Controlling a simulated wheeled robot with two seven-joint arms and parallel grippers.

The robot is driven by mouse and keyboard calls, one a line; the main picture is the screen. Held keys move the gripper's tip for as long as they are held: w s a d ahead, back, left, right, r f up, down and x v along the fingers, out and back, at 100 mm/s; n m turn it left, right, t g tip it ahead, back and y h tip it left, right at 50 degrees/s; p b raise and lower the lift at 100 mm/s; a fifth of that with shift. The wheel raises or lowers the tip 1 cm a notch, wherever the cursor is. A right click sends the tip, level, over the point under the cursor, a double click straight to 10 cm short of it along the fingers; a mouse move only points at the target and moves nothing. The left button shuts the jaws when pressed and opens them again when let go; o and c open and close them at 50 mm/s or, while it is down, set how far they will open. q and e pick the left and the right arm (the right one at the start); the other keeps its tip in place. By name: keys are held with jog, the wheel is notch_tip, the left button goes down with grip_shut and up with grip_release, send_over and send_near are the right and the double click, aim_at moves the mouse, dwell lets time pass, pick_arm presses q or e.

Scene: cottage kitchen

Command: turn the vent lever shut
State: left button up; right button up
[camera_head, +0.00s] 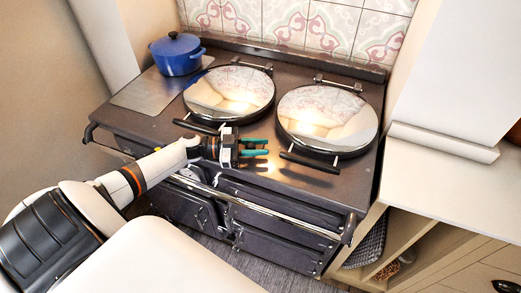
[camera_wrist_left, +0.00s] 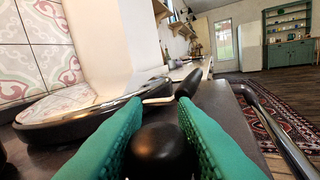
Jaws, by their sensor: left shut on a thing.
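My left gripper (camera_head: 266,147) reaches over the front of the dark range cooker (camera_head: 145,117), between the two round lids. Its green fingers point right in the head view. In the left wrist view the fingers are closed around a rounded black knob (camera_wrist_left: 160,152), which looks like the end of the vent lever. The rest of the lever is hidden, and I cannot tell which way it is turned. In the head view the knob is hidden by the gripper. My right gripper is not in view.
The left lid (camera_head: 232,90) and right lid (camera_head: 328,117) are down, with handles at the front. The right lid's handle (camera_head: 310,163) is close to my fingertips. A blue pot (camera_head: 177,55) stands at the back left. A rail (camera_head: 270,212) runs along the front.

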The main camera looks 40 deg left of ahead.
pick_arm(q)
jog(key=shift+s+a+f+m+g+h+b, duration=0.1)
jog(key=shift+s+m+g+h+b, duration=0.05)
jog(key=shift+m+g+h+b, duration=0.2)
dwell(0.3)
jog(key=o, duration=1)
notch_tip(320, 180, up, 10)
jog(key=shift+r+b, duration=0.1)
jog(key=shift+b, duration=0.3)
